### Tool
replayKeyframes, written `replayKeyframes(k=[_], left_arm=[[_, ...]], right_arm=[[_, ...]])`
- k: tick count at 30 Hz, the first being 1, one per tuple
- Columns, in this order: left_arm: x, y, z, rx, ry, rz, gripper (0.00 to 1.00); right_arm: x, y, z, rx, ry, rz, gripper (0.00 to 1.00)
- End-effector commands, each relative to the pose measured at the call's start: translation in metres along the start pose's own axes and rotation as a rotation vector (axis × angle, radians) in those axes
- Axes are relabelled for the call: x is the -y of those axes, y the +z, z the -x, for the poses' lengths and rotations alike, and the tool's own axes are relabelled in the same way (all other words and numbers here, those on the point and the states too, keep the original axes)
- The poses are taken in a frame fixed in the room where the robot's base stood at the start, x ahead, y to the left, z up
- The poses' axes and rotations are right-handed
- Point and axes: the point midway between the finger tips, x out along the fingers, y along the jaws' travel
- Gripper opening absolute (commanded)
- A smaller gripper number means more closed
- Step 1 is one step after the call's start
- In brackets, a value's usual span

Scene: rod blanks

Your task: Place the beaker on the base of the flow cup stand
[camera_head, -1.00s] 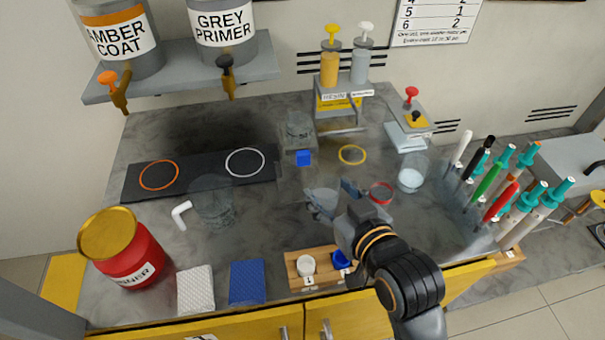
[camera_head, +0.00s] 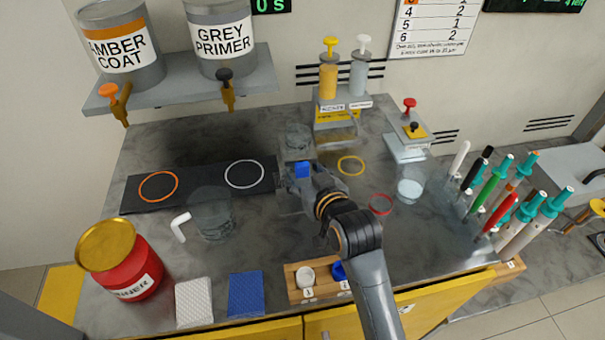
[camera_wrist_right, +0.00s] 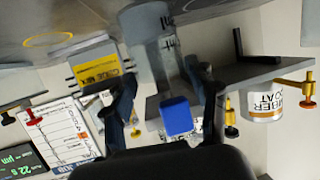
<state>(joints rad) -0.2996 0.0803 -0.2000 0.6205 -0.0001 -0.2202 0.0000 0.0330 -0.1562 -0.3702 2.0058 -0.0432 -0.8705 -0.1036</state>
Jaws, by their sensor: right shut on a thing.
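The stand (camera_wrist_right: 150,25) and the blue block (camera_wrist_right: 176,116) also show in the right wrist view. My left gripper is not in view.
A clear vessel (camera_head: 212,218) and white bent piece (camera_head: 180,227) stand left, near the dark mat (camera_head: 203,190). A red can (camera_head: 122,262) is front left. A small beaker (camera_head: 409,190) and a rack of pens stand right. The front middle holds a wooden tray (camera_head: 318,292).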

Motion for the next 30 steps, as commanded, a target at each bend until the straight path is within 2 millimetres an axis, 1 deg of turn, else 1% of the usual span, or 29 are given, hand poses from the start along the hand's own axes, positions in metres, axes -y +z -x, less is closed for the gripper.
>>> replayKeyframes(k=[1,2,3,5,12,16,17,18,19,20,30], left_arm=[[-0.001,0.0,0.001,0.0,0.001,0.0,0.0],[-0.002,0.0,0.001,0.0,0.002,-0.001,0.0],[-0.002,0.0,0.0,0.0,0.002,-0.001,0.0],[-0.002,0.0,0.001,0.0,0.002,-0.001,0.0],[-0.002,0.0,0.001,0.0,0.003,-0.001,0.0],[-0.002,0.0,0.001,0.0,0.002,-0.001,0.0],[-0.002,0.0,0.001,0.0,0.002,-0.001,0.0],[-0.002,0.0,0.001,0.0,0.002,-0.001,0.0],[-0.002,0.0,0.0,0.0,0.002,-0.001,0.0],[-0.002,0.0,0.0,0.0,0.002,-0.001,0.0],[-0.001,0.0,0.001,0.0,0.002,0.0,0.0]], right_arm=[[0.0,-0.005,-0.007,-0.002,0.0,0.0,0.19],[0.0,0.001,-0.009,0.003,0.0,-0.001,0.19],[0.0,0.006,-0.009,0.004,0.0,-0.001,0.19],[0.0,0.009,-0.01,0.001,0.0,0.0,0.19],[0.0,0.009,-0.01,-0.001,0.0,0.0,0.19],[0.0,0.013,-0.011,0.001,0.0,0.0,0.19],[0.0,0.012,-0.011,0.001,0.0,0.0,0.64],[0.0,0.012,-0.011,0.001,0.0,0.0,0.73],[0.0,0.012,-0.011,0.001,0.0,0.0,0.79],[0.0,0.012,-0.011,0.001,0.0,0.0,0.81],[0.0,0.011,-0.01,0.0,0.0,-0.001,0.81]])
